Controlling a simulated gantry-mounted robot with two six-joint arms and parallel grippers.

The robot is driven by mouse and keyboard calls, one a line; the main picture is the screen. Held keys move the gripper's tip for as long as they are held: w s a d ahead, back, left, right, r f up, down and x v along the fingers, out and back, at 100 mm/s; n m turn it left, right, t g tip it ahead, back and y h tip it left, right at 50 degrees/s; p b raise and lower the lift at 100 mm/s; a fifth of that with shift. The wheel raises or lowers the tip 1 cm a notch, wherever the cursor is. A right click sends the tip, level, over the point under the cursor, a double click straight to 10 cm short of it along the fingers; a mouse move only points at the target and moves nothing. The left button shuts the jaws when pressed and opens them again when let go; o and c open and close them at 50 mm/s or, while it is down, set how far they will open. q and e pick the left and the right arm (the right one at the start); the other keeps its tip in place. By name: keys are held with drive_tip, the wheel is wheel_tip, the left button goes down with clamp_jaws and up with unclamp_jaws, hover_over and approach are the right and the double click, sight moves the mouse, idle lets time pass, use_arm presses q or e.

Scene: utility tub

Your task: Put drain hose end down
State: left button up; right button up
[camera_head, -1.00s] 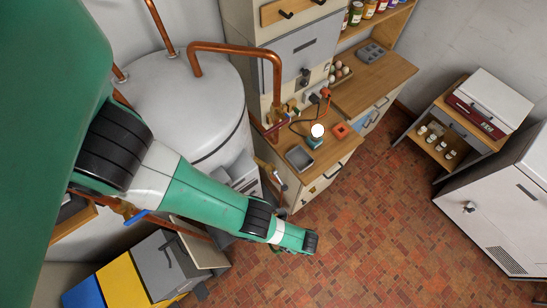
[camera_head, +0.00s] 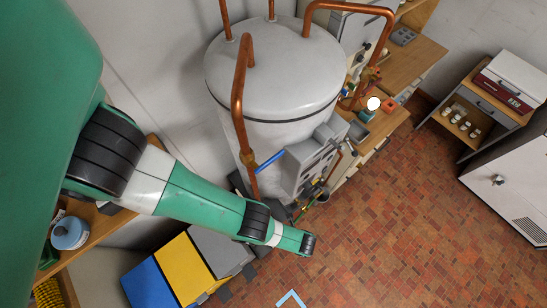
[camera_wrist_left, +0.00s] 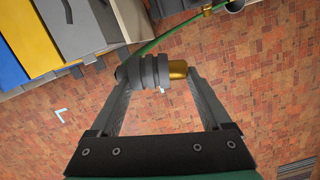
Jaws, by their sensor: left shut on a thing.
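In the left wrist view my left gripper (camera_wrist_left: 157,73) is shut on the drain hose end (camera_wrist_left: 153,70), a dark grey ribbed fitting with a brass tip (camera_wrist_left: 178,70) pointing right. The green hose (camera_wrist_left: 185,29) runs from behind the left finger up to the top right. The hose end is held above the brick floor; its exact height I cannot tell. In the head view my green and white left arm reaches to the middle, and its fingers and the hose end are hidden. My right gripper is in neither view.
A grey tank (camera_head: 275,65) with copper pipes (camera_head: 239,100) stands behind the arm. A pale blue corner mark (camera_head: 290,298) is on the floor, also in the wrist view (camera_wrist_left: 60,115). The brick floor (camera_head: 390,220) at right is clear.

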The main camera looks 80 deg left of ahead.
use_arm(q)
drive_tip(key=shift+w+f, duration=0.15)
drive_tip(key=shift+w+a, duration=0.1)
drive_tip(key=shift+w, duration=0.15)
wheel_tip(320, 180, down, 2)
drive_tip(key=shift+w+m+b, duration=0.1)
drive_tip(key=shift+m+b, duration=0.7)
drive_tip(key=shift+a+f, duration=0.1)
drive_tip(key=w+f+m+t+b, duration=0.1)
drive_tip(key=w+f+m+b, duration=0.2)
drive_tip(key=f+b, duration=0.9)
drive_tip(key=w+f+m+t+b, duration=0.1)
drive_tip(key=w+f+m+b, duration=0.2)
drive_tip(key=f+b, duration=1)
drive_tip(key=m+b, duration=0.3)
drive_tip(key=shift+w+b, duration=0.3)
drive_tip(key=shift+b, duration=0.05)
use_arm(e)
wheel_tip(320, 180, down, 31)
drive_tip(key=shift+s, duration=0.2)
